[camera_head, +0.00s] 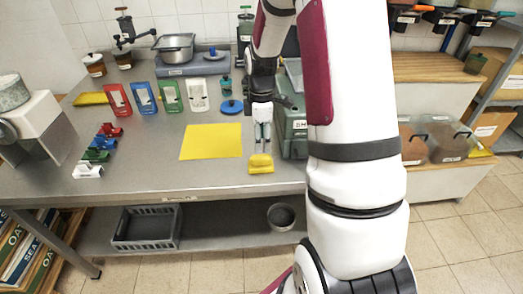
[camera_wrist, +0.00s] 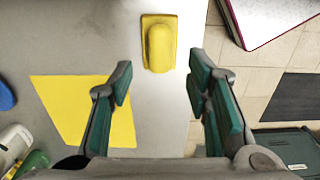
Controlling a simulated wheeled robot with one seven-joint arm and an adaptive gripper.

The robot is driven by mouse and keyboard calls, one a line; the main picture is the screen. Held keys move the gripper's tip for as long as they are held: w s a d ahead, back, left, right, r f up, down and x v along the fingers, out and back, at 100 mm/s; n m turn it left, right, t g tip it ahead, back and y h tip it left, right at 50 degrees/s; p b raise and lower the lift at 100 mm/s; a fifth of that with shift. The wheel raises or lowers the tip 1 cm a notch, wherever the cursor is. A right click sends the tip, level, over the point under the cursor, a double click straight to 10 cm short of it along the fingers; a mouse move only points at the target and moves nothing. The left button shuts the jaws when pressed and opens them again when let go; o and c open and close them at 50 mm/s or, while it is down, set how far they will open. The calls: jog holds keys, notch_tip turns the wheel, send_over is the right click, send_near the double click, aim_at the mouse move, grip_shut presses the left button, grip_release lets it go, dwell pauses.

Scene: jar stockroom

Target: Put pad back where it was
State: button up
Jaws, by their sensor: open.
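A yellow pad with a raised rounded grip (camera_head: 261,164) lies near the front edge of the steel table, right of a flat yellow square (camera_head: 211,142). In the wrist view the pad (camera_wrist: 158,42) is at the top middle, beyond the fingertips and roughly in line with the gap between them. My gripper (camera_head: 262,138) points down just behind the pad in the head view. In the wrist view its green-padded fingers (camera_wrist: 161,85) are spread wide with nothing between them. The yellow square (camera_wrist: 85,105) shows partly behind the left finger.
A green machine (camera_head: 293,130) stands close right of my gripper. Red, blue, green and white holders (camera_head: 171,97) stand behind the square, with a blue disc (camera_head: 232,106) nearby. Coloured clips (camera_head: 99,150) and another yellow item (camera_head: 91,98) lie at left.

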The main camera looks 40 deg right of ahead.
aim_at(261, 156)
jog(key=s+a+r+m+t, duration=0.1)
jog(key=s+a+r+m, duration=0.1)
jog(key=s+a+r, duration=0.3)
jog(key=s+a+r+m, duration=0.1)
jog(key=a+r+m, duration=0.15)
jog(key=r, duration=0.45)
jog(key=s+a+r+m+t, duration=0.1)
jog(key=s+a+r, duration=0.2)
jog(key=a+r, duration=0.3)
jog(key=s+a+r+m+t, duration=0.2)
jog(key=s+a+m, duration=0.3)
jog(key=s, duration=0.8)
jog(key=shift+a+r+m, duration=0.35)
jog(key=shift+a+r, duration=0.3)
jog(key=shift+a, duration=0.05)
jog(key=shift+s, duration=0.1)
